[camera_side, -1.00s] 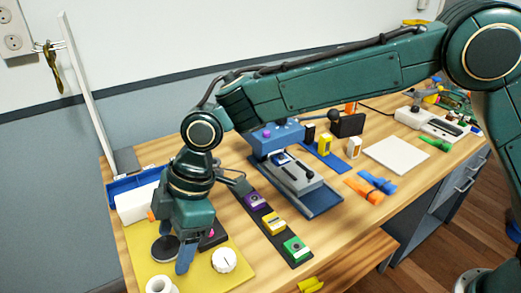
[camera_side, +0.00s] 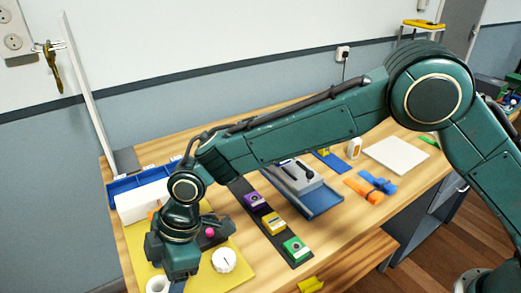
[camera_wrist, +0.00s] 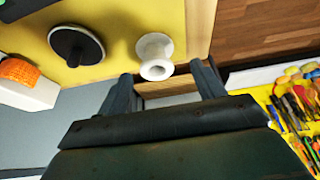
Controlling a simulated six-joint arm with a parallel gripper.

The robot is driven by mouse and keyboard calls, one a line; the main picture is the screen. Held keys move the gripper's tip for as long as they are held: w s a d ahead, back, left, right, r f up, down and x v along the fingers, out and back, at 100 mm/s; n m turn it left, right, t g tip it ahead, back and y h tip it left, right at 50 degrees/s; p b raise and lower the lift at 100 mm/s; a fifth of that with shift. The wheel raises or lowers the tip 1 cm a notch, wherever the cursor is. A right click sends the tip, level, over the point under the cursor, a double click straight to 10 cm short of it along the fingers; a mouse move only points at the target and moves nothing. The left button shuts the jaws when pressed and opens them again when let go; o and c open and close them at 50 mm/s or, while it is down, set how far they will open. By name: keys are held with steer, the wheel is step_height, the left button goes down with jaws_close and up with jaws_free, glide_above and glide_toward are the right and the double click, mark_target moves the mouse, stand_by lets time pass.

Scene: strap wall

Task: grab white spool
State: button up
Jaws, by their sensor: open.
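The white spool (camera_wrist: 155,56) stands on the yellow mat near its edge in the wrist view. In the side view the spool (camera_side: 158,284) shows at the bottom edge, partly cut off. My gripper (camera_wrist: 164,80) is open and empty. In the wrist view the spool appears just beyond the fingertips, between their lines and nearer the left finger. In the side view my gripper (camera_side: 177,284) is low over the mat, just right of the spool. Its fingertips are partly hidden there.
A black disc with a knob (camera_wrist: 77,46) lies beside the spool on the yellow mat (camera_side: 130,265). A white dial (camera_side: 224,260) sits right of my gripper. A white box (camera_side: 138,204) is behind. A strip with purple, yellow and green blocks (camera_side: 270,222) lies to the right.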

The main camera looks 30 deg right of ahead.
mark_target(159, 288)
steer(key=shift+w+x, duration=0.15)
steer(key=shift+x, duration=1.15)
steer(key=shift+w+x, duration=0.15)
steer(key=shift+x, duration=1.15)
steer(key=shift+a+r, duration=0.1)
steer(key=shift+a, duration=0.05)
steer(key=shift+c, duration=0.2)
steer(key=c, duration=0.8)
steer(key=shift+r, duration=0.15)
step_height(159, 288, up, 20)
